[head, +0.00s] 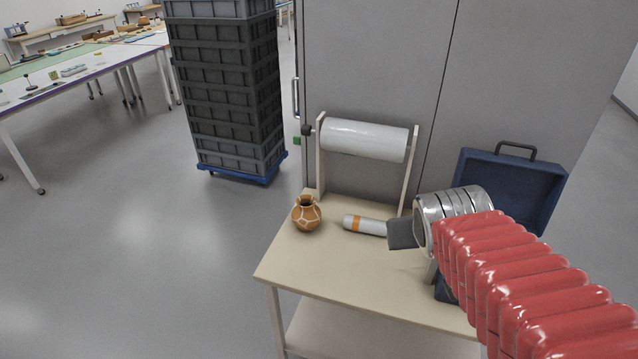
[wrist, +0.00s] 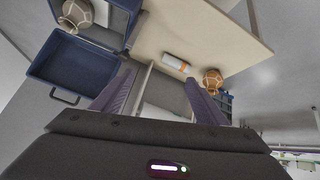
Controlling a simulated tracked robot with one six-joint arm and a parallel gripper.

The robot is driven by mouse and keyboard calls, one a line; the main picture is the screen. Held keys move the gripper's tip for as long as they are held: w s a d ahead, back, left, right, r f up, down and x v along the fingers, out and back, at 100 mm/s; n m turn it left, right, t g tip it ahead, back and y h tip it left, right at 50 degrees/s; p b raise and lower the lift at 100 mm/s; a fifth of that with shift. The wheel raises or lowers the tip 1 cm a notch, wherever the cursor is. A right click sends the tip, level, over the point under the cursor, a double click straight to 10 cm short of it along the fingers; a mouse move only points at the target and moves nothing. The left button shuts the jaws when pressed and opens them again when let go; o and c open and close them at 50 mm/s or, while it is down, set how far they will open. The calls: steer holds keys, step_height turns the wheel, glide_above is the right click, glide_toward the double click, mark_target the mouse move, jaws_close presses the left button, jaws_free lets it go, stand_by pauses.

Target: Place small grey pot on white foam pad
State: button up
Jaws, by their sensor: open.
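A white cylinder with an orange band (head: 364,225) lies on the table (head: 330,262), left of my gripper. A white roll (head: 365,140) hangs on a stand behind. An open blue case (head: 510,190) is at the right. Stacked grey crates (head: 228,90) stand back left.

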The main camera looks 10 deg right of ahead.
steer(key=s+a+n+y, duration=0.1)
steer(key=s+a, duration=0.3)
steer(key=a, duration=0.2)
steer(key=s+a+n+g+y, duration=0.1)
steer(key=s+a+y, duration=0.1)
steer(key=s+a, duration=0.2)
steer(key=a, duration=0.3)
steer(key=shift+s+a+r+g+y, duration=0.15)
steer(key=shift+s+r+g+y, duration=0.1)
steer(key=shift+r+g+y, duration=0.05)
